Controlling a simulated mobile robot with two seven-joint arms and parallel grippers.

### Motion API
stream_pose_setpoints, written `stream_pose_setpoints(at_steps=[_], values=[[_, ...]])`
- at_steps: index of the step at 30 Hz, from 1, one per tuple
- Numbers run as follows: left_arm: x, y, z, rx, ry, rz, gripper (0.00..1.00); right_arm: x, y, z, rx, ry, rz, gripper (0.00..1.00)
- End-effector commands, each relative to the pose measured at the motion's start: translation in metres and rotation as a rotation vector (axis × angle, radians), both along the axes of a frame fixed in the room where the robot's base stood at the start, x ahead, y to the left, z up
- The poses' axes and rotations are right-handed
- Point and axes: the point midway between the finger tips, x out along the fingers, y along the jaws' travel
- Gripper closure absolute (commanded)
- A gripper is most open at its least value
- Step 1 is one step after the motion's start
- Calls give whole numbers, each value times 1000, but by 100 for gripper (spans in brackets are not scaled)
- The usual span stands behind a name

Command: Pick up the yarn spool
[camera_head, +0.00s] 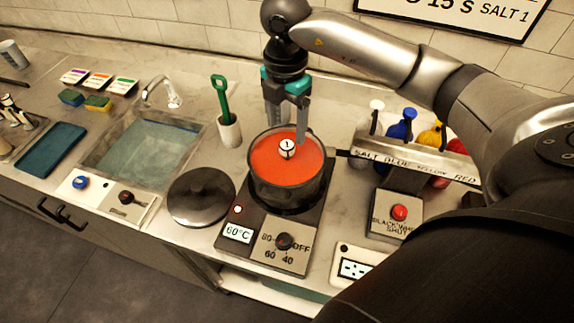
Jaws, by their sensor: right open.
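A pot (258,180) of orange-red liquid stands on the hot plate (232,255). A small pale round top marked "1" shows at the liquid's surface; it looks like the end of the yarn spool (287,149), and any lower part is hidden in the liquid. My right gripper (287,130) points down over the back of the pot, its fingers apart. The fingers are just behind and above the marked top, one to each side; I cannot tell whether either touches it. My left gripper is out of view.
A round lid (200,197) lies left of the pot, and a white cup (229,130) with a green-handled tool stands behind it. A sink (145,152) is farther left. Coloured bottles (402,126) in a labelled rack and a red-button box (399,212) stand to the right.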

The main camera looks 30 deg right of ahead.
Motion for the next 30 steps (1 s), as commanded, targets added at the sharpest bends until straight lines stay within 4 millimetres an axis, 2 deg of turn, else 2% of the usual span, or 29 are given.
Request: stream_pose_setpoints(at_steps=[6,15,24,25,30], values=[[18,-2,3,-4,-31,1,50,-1,0,-15,0,2,2,23],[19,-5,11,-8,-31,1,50,-3,-1,-57,1,3,2,23],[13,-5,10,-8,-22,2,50,-2,-1,-64,0,-1,2,23],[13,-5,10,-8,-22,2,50,-2,-1,-64,0,-1,2,24],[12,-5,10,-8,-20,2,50,-2,-1,-64,0,-1,2,43]])
